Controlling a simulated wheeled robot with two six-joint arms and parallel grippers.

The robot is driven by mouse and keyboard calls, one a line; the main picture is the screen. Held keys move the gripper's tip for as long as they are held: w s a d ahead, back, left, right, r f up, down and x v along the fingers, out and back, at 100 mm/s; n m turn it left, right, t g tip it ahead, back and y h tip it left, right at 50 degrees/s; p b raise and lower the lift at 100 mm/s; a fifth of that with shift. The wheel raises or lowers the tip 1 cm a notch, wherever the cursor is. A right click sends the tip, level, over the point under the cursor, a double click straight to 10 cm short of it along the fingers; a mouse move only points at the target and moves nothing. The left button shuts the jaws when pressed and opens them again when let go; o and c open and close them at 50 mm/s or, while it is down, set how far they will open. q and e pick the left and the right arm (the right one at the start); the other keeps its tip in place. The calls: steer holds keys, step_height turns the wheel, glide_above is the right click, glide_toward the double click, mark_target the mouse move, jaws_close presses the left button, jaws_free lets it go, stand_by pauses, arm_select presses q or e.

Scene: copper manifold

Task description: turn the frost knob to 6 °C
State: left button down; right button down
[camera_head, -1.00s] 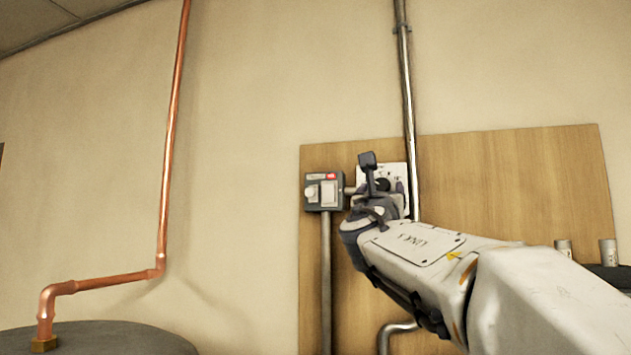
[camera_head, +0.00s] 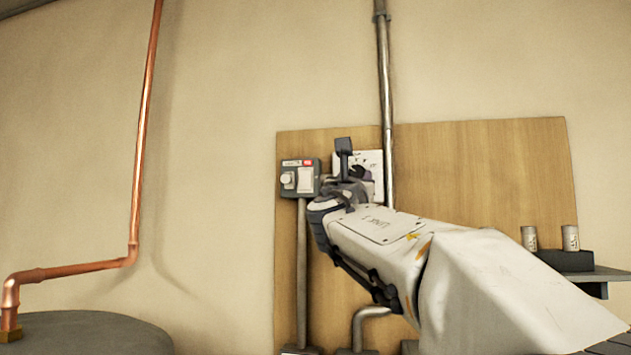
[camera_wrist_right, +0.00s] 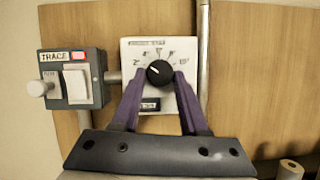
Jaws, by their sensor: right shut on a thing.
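The frost knob (camera_wrist_right: 158,72) is black and round, on a white plate (camera_wrist_right: 186,112) with a printed number scale around its upper side. A small pale mark on the knob seems to point up and left; the exact reading is too small to tell. My right gripper (camera_wrist_right: 158,77) has its two purple fingers on either side of the knob, shut on it. In the head view my right gripper (camera_head: 350,180) is in front of the plate (camera_head: 373,160) and hides much of it. My left gripper is in neither view.
A grey TRACE box (camera_wrist_right: 85,92) with a white switch and a round button is close left of the plate. A metal conduit (camera_head: 384,80) runs vertically beside the plate on the wooden board (camera_head: 480,165). A shelf (camera_head: 600,273) with small cylinders is at right.

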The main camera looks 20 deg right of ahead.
steer(key=m, duration=0.1)
steer(key=m+g+h+b, duration=0.1)
steer(key=m, duration=0.1)
steer(key=shift+w+a+m, duration=0.1)
steer(key=shift+a+m, duration=0.05)
steer(key=shift+m, duration=0.15)
steer(key=m+g+h+b, duration=0.1)
steer(key=m+g, duration=0.1)
steer(key=m, duration=0.1)
steer(key=shift+a+r+m, duration=0.1)
steer(key=shift+m, duration=0.3)
steer(key=m, duration=0.1)
steer(key=m+g+h, duration=0.1)
steer(key=m, duration=0.1)
steer(key=shift+w+r+g, duration=0.1)
steer(key=shift+r+g, duration=0.05)
steer(key=shift+g, duration=0.15)
steer(key=shift+a+r+m+g+p, duration=0.1)
steer(key=shift+m+g+p, duration=0.55)
steer(key=shift+m, duration=1.25)
steer(key=shift+g, duration=0.25)
steer(key=shift+c, duration=2.2)
jaws_free()
